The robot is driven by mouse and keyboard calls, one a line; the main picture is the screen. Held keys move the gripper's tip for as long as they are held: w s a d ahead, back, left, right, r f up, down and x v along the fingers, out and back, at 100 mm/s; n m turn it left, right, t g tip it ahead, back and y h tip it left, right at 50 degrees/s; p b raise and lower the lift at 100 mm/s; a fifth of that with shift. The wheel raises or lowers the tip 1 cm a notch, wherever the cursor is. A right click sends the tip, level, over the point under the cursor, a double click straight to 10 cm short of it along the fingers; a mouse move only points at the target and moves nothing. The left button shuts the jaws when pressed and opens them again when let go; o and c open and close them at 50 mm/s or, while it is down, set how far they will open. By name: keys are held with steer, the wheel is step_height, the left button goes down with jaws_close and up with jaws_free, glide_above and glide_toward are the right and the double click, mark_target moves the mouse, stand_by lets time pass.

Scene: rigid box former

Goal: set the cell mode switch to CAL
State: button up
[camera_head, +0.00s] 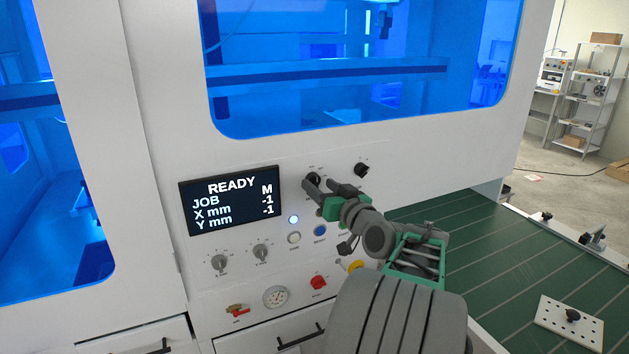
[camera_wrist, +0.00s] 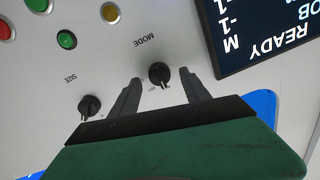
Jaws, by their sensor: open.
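In the head view my gripper (camera_head: 321,187) is open at the panel, right of the display, and largely hides the knob.
The display (camera_head: 232,201) reads READY, with M, JOB, X mm and Y mm, and -1 values. The SIZE knob (camera_wrist: 89,106) is beside MODE, also in the head view (camera_head: 361,170). Buttons (camera_head: 294,238), two dials and a red switch (camera_head: 318,283) lie below. A green bed (camera_head: 500,250) is right.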

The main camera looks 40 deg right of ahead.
steer(key=shift+x, duration=0.9)
steer(key=shift+c, duration=0.2)
